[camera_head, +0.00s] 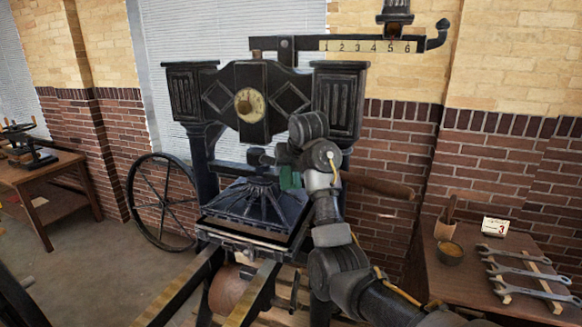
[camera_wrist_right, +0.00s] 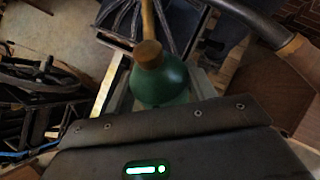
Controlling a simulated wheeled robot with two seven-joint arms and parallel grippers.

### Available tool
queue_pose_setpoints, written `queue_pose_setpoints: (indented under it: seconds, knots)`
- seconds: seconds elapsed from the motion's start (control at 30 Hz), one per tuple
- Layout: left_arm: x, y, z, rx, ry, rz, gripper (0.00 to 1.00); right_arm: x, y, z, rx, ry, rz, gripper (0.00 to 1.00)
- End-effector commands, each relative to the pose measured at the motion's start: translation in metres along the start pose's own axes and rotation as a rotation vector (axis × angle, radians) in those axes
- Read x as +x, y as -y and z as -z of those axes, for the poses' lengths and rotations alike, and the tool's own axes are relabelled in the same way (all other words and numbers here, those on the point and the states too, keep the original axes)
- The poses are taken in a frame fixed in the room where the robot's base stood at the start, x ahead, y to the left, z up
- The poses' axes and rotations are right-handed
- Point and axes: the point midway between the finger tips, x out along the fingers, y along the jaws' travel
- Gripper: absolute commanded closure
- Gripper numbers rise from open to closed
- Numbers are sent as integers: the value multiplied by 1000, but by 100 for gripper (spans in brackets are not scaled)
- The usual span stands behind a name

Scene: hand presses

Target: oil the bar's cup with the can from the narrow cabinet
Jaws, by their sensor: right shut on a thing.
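My right gripper (camera_head: 288,168) is in front of the iron press, above its dark ribbed platen. It is shut on a green can (camera_head: 290,180), mostly hidden behind my arm in the head view. In the right wrist view, the green can (camera_wrist_right: 162,82) has a tan cap and a thin spout pointing up the picture. My right gripper (camera_wrist_right: 160,90) has a grey finger on each side of it. The bar (camera_head: 378,187), with a wooden handle, reaches out to the right behind my arm. I cannot make out its cup. The narrow cabinet is not identifiable. My left gripper is not in view.
The press (camera_head: 253,105) fills the middle, with a numbered beam (camera_head: 370,45) on top and a spoked wheel (camera_head: 163,203) at left. A side table (camera_head: 450,280) at right holds several wrenches, a bowl (camera_head: 449,251) and a number card (camera_head: 495,227). Another table (camera_head: 45,172) stands far left.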

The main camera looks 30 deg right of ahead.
Motion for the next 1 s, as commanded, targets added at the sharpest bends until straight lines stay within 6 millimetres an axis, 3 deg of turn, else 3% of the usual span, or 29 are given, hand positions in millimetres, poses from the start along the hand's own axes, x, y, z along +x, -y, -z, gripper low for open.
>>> queue_pose_setpoints:
  seconds: [0.13, 0.53, 1.0]
  knots:
    - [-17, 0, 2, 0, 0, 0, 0, -1, 1, -14, 9, -42, -2, 80]
    - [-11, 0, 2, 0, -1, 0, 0, 2, 3, -39, 37, -241, -14, 80]
    - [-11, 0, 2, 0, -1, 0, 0, 2, 3, -44, 44, -285, -17, 80]
